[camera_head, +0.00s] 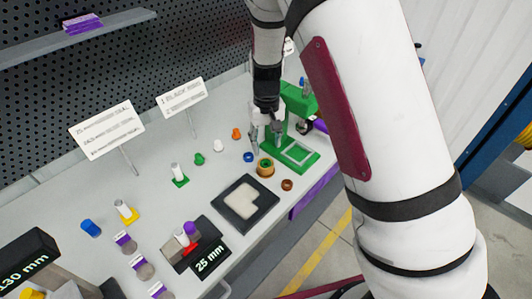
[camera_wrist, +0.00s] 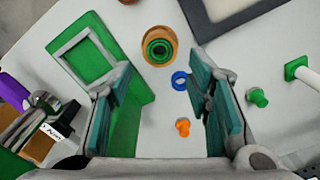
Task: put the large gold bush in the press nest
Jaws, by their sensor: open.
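The large gold bush (camera_head: 265,170) stands on the table just left of the green press. It has a green ring inside it, and in the wrist view the bush (camera_wrist: 146,48) lies beyond my fingertips, roughly between their lines. The green press (camera_head: 298,98) has a flat base with a pale square frame, the press nest (camera_head: 308,160). This frame shows empty at the left of the wrist view (camera_wrist: 118,46).
A blue ring (camera_head: 248,157) lies beside the bush, with an orange piece (camera_head: 236,133) further back. A small brown bush (camera_head: 287,184) is near the front edge. A dark-framed tray (camera_head: 222,205) lies to the left. Sign stands (camera_head: 108,130) rise at the back.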

